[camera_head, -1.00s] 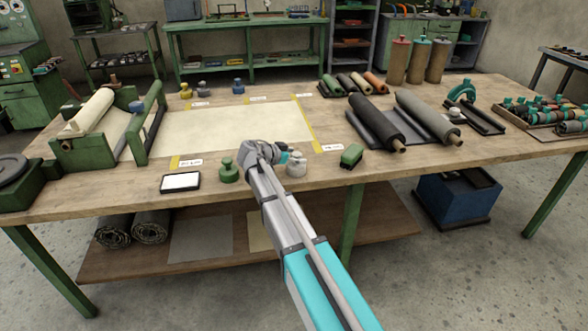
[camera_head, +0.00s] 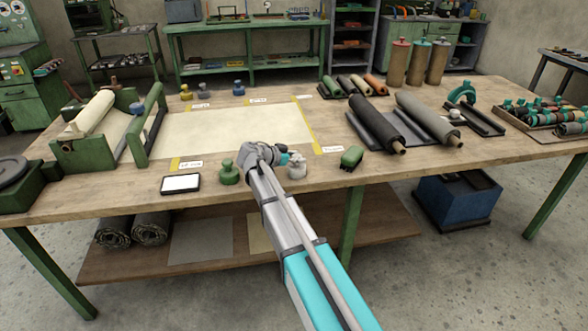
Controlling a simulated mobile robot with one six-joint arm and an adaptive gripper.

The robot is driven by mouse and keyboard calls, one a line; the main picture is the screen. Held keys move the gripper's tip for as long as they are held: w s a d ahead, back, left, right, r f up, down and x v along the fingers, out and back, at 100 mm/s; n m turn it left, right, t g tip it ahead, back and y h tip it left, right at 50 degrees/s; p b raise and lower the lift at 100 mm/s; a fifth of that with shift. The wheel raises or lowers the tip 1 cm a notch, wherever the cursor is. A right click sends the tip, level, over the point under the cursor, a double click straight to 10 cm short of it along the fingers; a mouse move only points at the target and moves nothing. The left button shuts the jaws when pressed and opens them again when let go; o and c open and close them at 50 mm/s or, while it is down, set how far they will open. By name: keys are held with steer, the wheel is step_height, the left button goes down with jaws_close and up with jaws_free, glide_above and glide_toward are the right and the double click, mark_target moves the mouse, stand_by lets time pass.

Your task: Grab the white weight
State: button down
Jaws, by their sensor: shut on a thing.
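The white weight (camera_head: 297,169) is a pale, knobbed weight near the front edge of the workbench, right of my gripper's wrist. My gripper (camera_head: 286,158) reaches it from the left, and its teal-marked fingertips are at the weight's knob. The gripper is shut on the weight. The fingertips are small and partly hidden, and I cannot tell whether the weight's base touches the table. A green weight (camera_head: 229,173) stands on the table to the left of my gripper.
A green brush (camera_head: 352,156) lies to the right and a white-faced tablet (camera_head: 181,183) to the left. A pale sheet (camera_head: 235,130) with yellow edge strips lies behind. Dark and grey rolls (camera_head: 375,122) lie right of it. A green roll stand (camera_head: 95,140) is at left.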

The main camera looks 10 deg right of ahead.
mark_target(297, 155)
steer(key=shift+r, duration=0.15)
stand_by(0.3)
step_height(297, 155, up, 3)
steer(key=p, duration=0.3)
steer(key=shift+r, duration=0.1)
steer(key=s+a+r+p, duration=0.7)
steer(key=s+r+p, duration=0.2)
steer(key=s, duration=0.3)
steer(key=shift+r+p, duration=0.3)
steer(key=shift+p, duration=0.25)
stand_by(0.4)
